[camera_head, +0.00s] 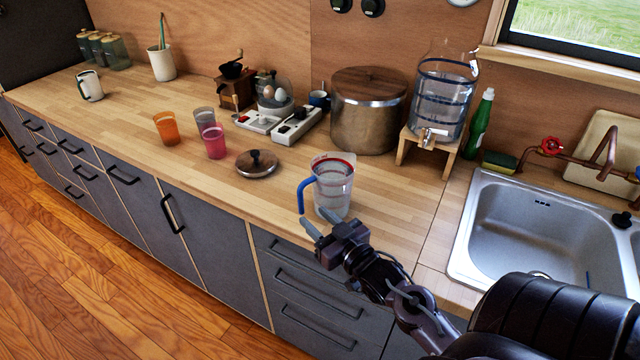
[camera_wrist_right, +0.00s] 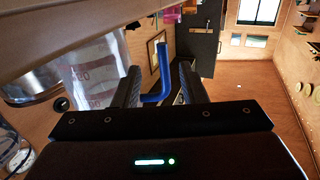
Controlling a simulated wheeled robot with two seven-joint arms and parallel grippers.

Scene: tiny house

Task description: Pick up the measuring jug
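The measuring jug (camera_head: 334,184) is clear with a red rim line and a blue handle (camera_head: 306,193). It stands upright on the wooden counter near the front edge, its handle facing left and forward. My right gripper (camera_head: 318,222) is at the counter edge, just in front of and below the handle. In the right wrist view the jug (camera_wrist_right: 92,66) is at the left, and the blue handle (camera_wrist_right: 159,76) shows between the two fingers of my right gripper (camera_wrist_right: 160,82). The fingers are apart, with gaps beside the handle. My left gripper is not in view.
A round lid (camera_head: 257,166) lies left of the jug, with pink (camera_head: 213,143) and orange (camera_head: 166,129) cups beyond. A large pot (camera_head: 366,115) and a water dispenser (camera_head: 442,95) stand behind. The sink (camera_head: 540,235) is at the right. Drawers (camera_head: 310,290) lie below the counter edge.

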